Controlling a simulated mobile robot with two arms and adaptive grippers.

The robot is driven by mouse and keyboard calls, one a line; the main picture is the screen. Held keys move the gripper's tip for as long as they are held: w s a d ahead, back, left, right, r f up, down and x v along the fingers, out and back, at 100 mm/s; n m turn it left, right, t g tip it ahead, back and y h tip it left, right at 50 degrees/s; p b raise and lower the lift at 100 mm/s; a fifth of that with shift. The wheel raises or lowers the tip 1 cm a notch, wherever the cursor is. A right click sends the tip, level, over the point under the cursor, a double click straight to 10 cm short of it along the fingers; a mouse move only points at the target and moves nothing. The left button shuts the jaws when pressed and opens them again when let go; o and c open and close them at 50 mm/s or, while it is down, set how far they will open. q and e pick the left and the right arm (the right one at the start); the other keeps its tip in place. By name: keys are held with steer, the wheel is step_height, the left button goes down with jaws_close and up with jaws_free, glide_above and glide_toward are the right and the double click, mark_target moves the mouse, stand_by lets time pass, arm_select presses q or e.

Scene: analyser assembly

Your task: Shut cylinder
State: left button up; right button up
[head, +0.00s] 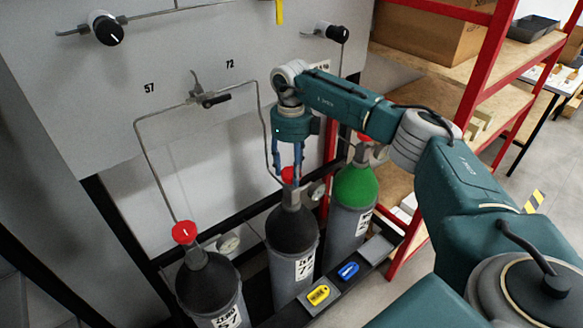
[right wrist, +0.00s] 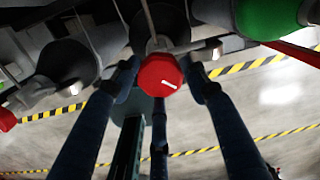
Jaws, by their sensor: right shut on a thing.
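The middle gas cylinder (head: 291,232), dark-topped with a grey body, stands upright in the rack with a red valve knob (head: 287,173) on top. My right gripper (head: 289,177) points down over this cylinder and is shut on the knob. My left gripper is not in view.
A grey panel behind carries thin pipes, a small lever valve (head: 211,99) and black knobs (head: 108,28). Yellow (head: 318,294) and blue (head: 348,270) tags sit on the rack's front ledge. A red-framed shelf (head: 484,60) stands close on the right.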

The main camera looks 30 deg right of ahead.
mark_target(291, 171)
steer(key=m, duration=0.4)
steer(key=shift+w+r+m+p, duration=0.1)
steer(key=shift+w+m+p, duration=0.05)
steer(key=shift+m+p, duration=0.45)
steer(key=shift+m, duration=2)
steer(key=shift+d+r, duration=0.1)
steer(key=o, duration=1.2)
steer(key=shift+c, duration=0.2)
step_height(291, 171, up, 12)
